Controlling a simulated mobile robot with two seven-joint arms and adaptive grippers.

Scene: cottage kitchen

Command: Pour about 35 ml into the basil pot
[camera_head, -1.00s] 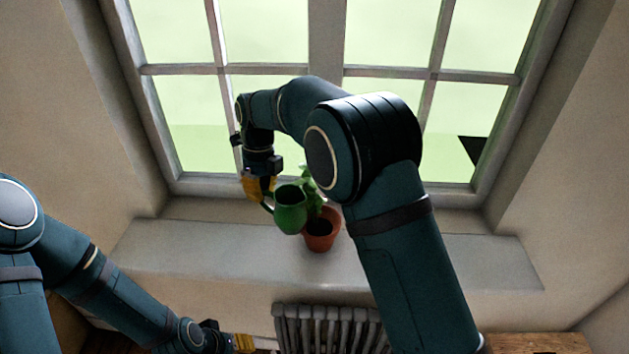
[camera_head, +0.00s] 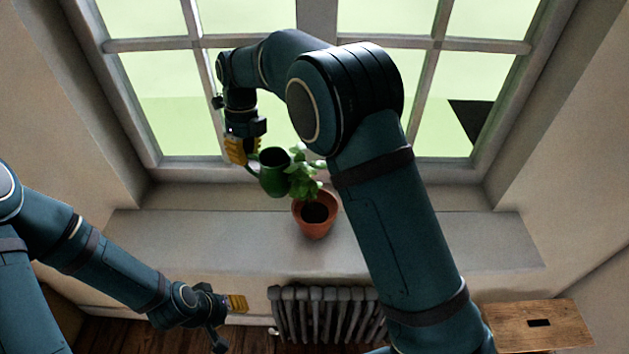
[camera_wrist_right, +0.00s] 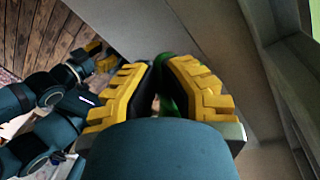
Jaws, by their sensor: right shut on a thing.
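A green jug (camera_head: 273,178) is held in the air above the window sill, its dark open mouth facing up toward the head camera. My right gripper (camera_head: 237,150) is shut on the jug's handle at its left side. In the right wrist view my right gripper's yellow fingers (camera_wrist_right: 160,90) close on the green jug (camera_wrist_right: 172,68), which is mostly hidden. The basil (camera_head: 305,180) grows in a terracotta pot (camera_head: 313,228) with dark soil, just right of and below the jug. No liquid stream shows. My left gripper (camera_head: 238,303) is low at the left, its finger gap unclear.
The pot stands on a pale window sill (camera_head: 200,240), bare on both sides of it. A paned window rises behind. A grey radiator (camera_head: 325,312) is below the sill. A wooden stool (camera_head: 538,325) stands at lower right.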

